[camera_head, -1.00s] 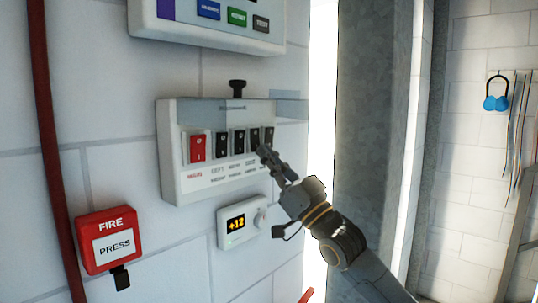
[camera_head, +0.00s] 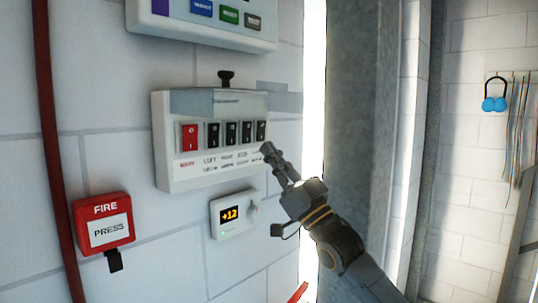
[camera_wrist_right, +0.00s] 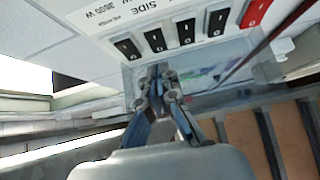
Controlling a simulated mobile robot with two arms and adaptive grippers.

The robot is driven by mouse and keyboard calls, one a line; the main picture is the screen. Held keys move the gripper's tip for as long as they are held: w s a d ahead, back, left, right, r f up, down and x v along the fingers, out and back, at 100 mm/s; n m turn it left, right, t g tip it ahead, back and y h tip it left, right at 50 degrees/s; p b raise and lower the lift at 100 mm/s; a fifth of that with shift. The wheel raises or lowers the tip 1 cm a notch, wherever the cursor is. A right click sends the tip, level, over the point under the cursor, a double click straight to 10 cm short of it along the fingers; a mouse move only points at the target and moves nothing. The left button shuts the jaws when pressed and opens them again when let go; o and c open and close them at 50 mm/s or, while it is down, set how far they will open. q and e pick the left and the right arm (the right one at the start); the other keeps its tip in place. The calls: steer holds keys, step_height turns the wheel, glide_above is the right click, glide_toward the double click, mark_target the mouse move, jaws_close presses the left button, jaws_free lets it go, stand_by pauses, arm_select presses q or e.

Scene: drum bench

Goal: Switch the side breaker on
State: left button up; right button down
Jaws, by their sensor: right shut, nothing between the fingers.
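The breaker panel (camera_head: 165,150) is a white wall box with a red main switch (camera_head: 190,137) at left and several black switches to its right. The black switch over the label that seems to read SIDE (camera_head: 246,132) is second from the right. In the right wrist view the row shows reversed, with a SIDE label above the black switches (camera_wrist_right: 155,40). The switch positions are too small to tell. My right gripper (camera_head: 268,150) is shut and empty, at the panel's lower right edge, beside the rightmost black switch (camera_head: 261,131). My left gripper is not in view.
A thermostat (camera_head: 228,228) showing +12 is below the panel. A red fire button (camera_head: 104,222) is at lower left, and another control box (camera_head: 200,32) is above. A translucent grey strip (camera_head: 192,103) crosses the panel's top. A grey metal column (camera_head: 355,90) stands to the right.

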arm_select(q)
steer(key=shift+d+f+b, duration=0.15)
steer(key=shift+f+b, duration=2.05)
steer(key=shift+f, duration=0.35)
arm_select(e)
steer(key=w+a+f+v, duration=0.1)
steer(key=v, duration=0.8)
steer(key=shift+f, duration=0.35)
